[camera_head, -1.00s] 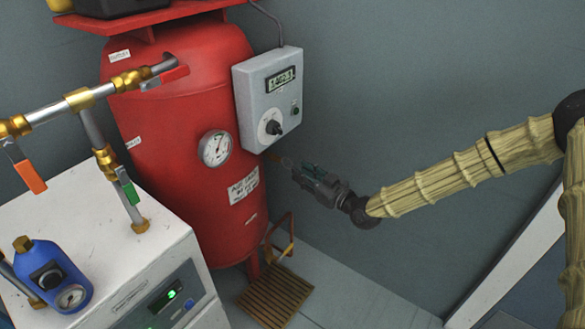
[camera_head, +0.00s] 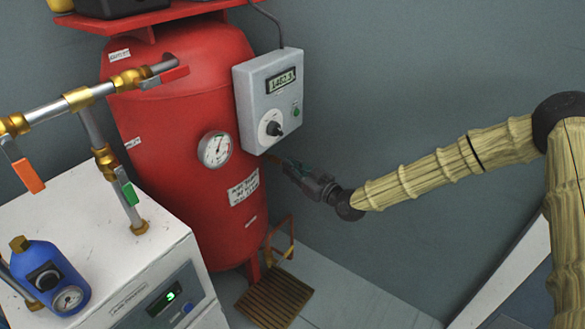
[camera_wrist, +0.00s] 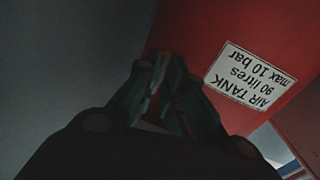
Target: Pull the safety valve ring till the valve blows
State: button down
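The red air tank (camera_head: 185,130) stands upright, with a small brass fitting (camera_head: 272,158) low on its right side, under the grey control box. My gripper (camera_head: 286,164) is right at this fitting, reaching in from the right. The valve ring cannot be made out now; the fingers cover that spot. In the wrist view my dark gripper fingers (camera_wrist: 158,72) lean close together beside the tank wall. Something thin and brownish shows dimly between them. It is too dark to tell whether they are closed on the ring.
The grey control box (camera_head: 268,98) hangs just above my gripper. A pressure gauge (camera_head: 215,149) and a label (camera_head: 243,188) are on the tank. A wooden floor grate (camera_head: 274,297) lies below. The white cabinet (camera_head: 110,235) with pipes stands left. Free air lies right of the tank.

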jog(key=shift+w+d, duration=0.1)
jog(key=shift+d, duration=0.05)
jog(key=shift+d, duration=0.4)
jog(key=c, duration=1.7)
grip_release()
jog(key=shift+d, duration=0.1)
jog(key=shift+o, duration=0.2)
jog(key=shift+a, duration=0.2)
jog(key=shift+s, duration=0.25)
jog(key=v, duration=1.2)
